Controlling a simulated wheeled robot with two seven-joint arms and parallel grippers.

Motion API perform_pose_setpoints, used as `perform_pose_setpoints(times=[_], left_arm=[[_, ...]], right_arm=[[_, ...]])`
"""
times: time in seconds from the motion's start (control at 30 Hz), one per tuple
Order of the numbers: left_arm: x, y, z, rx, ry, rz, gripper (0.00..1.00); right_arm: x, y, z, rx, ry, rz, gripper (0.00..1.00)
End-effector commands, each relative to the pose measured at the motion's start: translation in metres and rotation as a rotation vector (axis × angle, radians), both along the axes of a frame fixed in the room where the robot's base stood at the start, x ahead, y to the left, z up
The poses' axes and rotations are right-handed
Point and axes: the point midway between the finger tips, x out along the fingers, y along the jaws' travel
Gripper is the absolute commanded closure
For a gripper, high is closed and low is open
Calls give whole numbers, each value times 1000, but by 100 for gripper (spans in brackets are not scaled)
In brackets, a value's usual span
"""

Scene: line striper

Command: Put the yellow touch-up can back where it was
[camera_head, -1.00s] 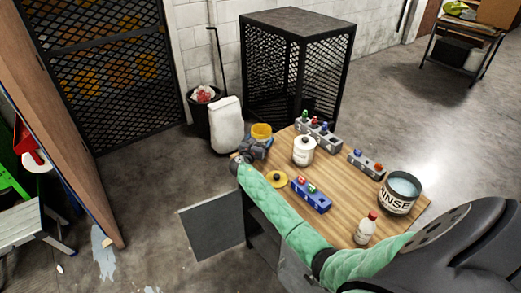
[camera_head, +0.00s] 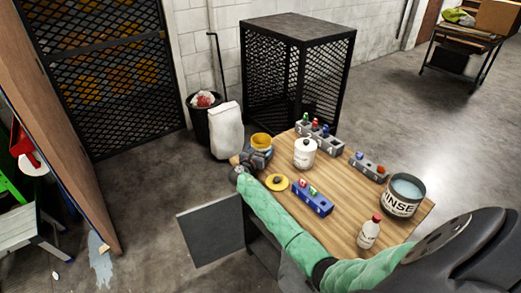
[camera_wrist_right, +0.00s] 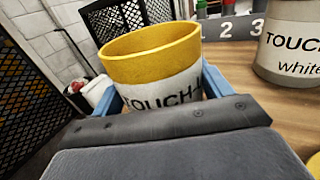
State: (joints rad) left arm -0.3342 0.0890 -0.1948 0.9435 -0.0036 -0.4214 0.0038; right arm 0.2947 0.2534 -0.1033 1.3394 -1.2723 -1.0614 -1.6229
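The yellow touch-up can (camera_head: 261,140) is at the far left corner of the table (camera_head: 345,200). It is open, with a yellow rim and a white label, and stands roughly upright. My right gripper (camera_head: 257,156) has its blue fingers on both sides of the can, shut on it. The can fills the right wrist view (camera_wrist_right: 155,72) between the fingers. I cannot tell whether its base touches the table. A yellow lid (camera_head: 277,182) lies flat on the table near my forearm. My left gripper is not in view.
A white touch-up can (camera_head: 305,153) stands right of the held can. A numbered grey rack (camera_head: 318,131), a blue block (camera_head: 311,198), another grey rack (camera_head: 368,167), a rinse bucket (camera_head: 402,195) and a bottle (camera_head: 369,232) crowd the table. A mesh cage (camera_head: 297,70) stands behind.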

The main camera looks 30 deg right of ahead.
Motion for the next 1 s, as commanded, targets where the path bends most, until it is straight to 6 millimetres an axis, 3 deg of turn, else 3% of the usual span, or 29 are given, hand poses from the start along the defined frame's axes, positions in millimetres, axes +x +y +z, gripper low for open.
perform_pose_setpoints(times=[0.03,0.1,0.53,0.63,0.8,1.0], left_arm=[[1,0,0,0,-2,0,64],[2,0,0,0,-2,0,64],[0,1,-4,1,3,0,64],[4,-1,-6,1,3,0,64],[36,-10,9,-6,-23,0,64],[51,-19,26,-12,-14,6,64]], right_arm=[[0,0,0,0,0,0,15],[0,0,0,0,0,0,1],[-4,6,-1,0,0,0,1],[-11,19,-3,1,1,1,1],[-28,46,-4,2,-1,2,1],[-47,76,-2,1,-2,1,1]])
